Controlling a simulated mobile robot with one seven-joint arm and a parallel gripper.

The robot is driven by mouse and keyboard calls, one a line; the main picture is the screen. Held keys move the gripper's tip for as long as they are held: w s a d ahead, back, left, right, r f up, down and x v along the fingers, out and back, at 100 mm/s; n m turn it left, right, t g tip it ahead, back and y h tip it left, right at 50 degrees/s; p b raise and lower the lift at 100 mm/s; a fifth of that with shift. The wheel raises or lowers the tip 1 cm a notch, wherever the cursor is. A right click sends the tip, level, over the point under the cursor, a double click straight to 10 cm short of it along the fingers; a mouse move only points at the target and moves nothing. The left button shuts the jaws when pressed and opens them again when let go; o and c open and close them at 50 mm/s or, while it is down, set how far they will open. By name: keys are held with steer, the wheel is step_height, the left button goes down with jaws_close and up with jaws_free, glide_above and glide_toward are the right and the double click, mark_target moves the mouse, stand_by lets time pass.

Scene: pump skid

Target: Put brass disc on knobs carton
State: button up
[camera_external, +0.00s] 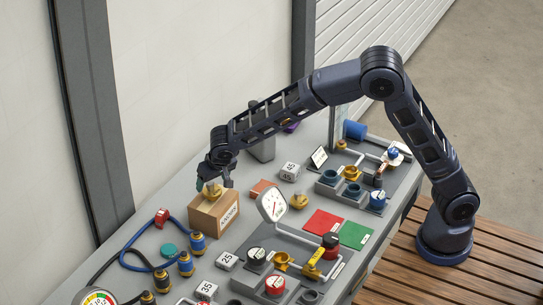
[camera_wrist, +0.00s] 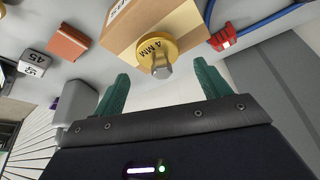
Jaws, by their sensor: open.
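The brass disc (camera_wrist: 151,52), marked "4 MM" and with a small grey grip knob, sits on top of the cardboard knobs carton (camera_wrist: 118,32), near one edge. In the external view the disc (camera_external: 212,190) shows as a small brass shape on the carton (camera_external: 213,215), partly hidden by my fingers. My gripper (camera_external: 214,184) is open just above the carton. In the wrist view its two green fingers (camera_wrist: 162,75) stand apart, one to each side of the disc's grip knob, with gaps and no visible contact.
Another brass piece (camera_external: 299,201) stands near the red mat (camera_external: 324,223). A blue hose (camera_external: 135,262) with a red clamp (camera_external: 162,217) lies to the left. Several blue-and-brass fittings stand in front.

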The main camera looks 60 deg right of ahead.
steer(key=v, duration=0.9)
steer(key=s+d+r+n+y, duration=0.1)
steer(key=s+d+r, duration=0.5)
steer(key=s+d, duration=0.4)
steer(key=s+d+r+n+y, duration=0.1)
steer(key=s+d+r, duration=0.5)
steer(key=s+d, duration=0.45)
steer(key=s+d+n, duration=0.1)
steer(key=s+d, duration=0.3)
steer(key=s, duration=0.7)
steer(key=s+d+f+n, duration=0.1)
steer(key=s+d, duration=0.4)
steer(key=s, duration=0.6)
steer(key=shift+f+t, duration=0.25)
steer(key=shift+t, duration=0.05)
steer(key=shift+d, duration=0.1)
